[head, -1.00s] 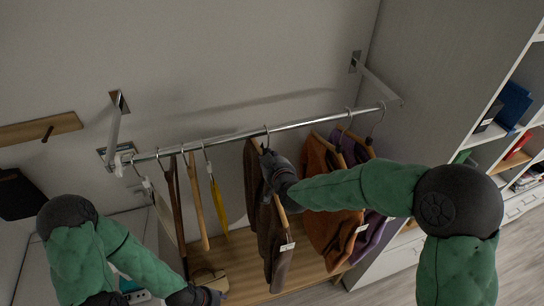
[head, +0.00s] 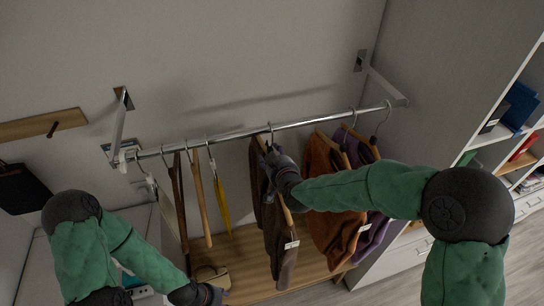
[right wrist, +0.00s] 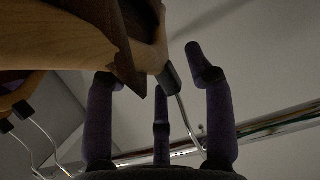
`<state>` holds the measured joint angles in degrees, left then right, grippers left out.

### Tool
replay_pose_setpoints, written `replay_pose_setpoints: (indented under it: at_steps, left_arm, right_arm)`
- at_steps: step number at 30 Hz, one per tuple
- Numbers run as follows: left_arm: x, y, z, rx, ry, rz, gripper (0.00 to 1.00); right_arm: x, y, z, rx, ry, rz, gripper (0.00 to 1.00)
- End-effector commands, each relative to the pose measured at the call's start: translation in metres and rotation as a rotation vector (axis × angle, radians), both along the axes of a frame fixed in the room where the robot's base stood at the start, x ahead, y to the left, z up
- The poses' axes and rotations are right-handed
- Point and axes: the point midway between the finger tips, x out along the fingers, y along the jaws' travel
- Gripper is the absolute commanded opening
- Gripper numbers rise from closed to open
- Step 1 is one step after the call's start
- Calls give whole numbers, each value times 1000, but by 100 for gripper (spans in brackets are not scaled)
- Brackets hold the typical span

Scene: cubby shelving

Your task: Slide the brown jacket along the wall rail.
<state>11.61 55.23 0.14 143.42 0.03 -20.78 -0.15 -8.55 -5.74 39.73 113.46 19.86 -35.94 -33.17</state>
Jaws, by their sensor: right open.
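The brown jacket (head: 271,228) hangs on a wooden hanger from the wall rail (head: 240,133), right of the rail's middle. Its hook sits over the rail. My right gripper (head: 275,166) is at the jacket's shoulder, just below the hook. In the right wrist view my right gripper (right wrist: 152,75) is open, with its fingers apart around the hanger's neck and hook (right wrist: 187,122). The brown jacket (right wrist: 135,38) shows at the top there. Whether a finger touches the hanger is unclear. My left gripper (head: 208,294) is low at the left; its fingers are too small to judge.
An orange garment (head: 325,195) and a purple garment (head: 372,232) hang right of the jacket. Bare hangers and a yellow item (head: 221,200) hang left. The rail is clear between these and the jacket. A handbag (head: 211,275) sits on the wooden bench (head: 247,268).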

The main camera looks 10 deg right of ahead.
Motion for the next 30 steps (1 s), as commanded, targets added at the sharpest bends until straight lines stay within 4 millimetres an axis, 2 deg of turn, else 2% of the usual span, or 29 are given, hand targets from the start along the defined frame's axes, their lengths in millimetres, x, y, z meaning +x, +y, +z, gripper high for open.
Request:
replay_pose_setpoints:
  at_steps: [18,24,30]
  left_arm:
    - [0,0,0,0,0,0,40]
    - [0,0,0,0,0,0,40]
    - [0,0,0,0,0,0,40]
  right_arm:
    - [-88,-7,38,1,-4,0,54]
    - [-102,-8,43,1,-2,1,54]
    - [-105,-8,44,0,0,1,54]
